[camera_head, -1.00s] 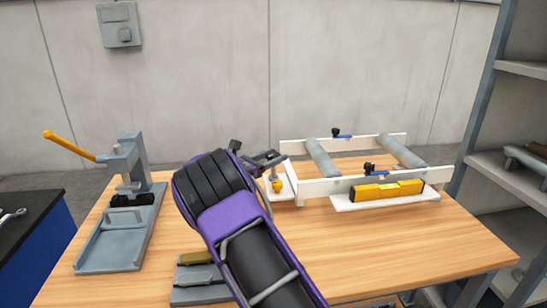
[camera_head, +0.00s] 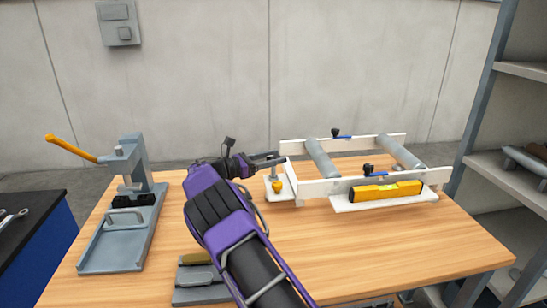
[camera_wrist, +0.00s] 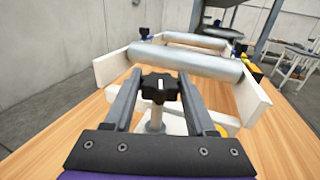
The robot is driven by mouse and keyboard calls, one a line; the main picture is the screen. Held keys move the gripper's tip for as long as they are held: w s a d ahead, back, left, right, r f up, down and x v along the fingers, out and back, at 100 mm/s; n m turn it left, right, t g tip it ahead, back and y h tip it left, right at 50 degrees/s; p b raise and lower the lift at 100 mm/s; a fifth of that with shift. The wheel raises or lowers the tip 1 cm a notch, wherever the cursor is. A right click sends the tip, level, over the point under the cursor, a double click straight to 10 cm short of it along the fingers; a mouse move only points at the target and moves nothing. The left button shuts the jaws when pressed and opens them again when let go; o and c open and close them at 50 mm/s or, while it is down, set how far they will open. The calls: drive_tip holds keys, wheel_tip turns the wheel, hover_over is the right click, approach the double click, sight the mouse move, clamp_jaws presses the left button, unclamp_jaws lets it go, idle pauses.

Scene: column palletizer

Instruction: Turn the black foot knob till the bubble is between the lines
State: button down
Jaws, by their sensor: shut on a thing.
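The black foot knob (camera_wrist: 159,87) is a lobed knob with a white mark on top, on an upright grey post at the near corner of the white roller frame (camera_head: 320,187). My gripper (camera_wrist: 160,82) is shut on the knob, with one finger on each side of it. In the head view my gripper (camera_head: 278,159) is over the post, and the knob is hidden there. The yellow spirit level (camera_head: 388,191) lies on a white ledge along the frame's front side. Its vial shows as a small pale patch; the bubble and lines are too small to read.
Two grey rollers (camera_head: 321,159) span the frame, with smaller black knobs (camera_head: 368,169) on its rails. A grey press with an orange lever (camera_head: 72,149) stands at the left of the wooden table (camera_head: 400,245). A grey shelf rack (camera_head: 515,167) stands at the right.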

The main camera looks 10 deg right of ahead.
idle(0.3)
drive_tip(key=shift+c, duration=1.1)
unclamp_jaws()
drive_tip(key=v, duration=1.7)
drive_tip(key=shift+a, duration=0.25)
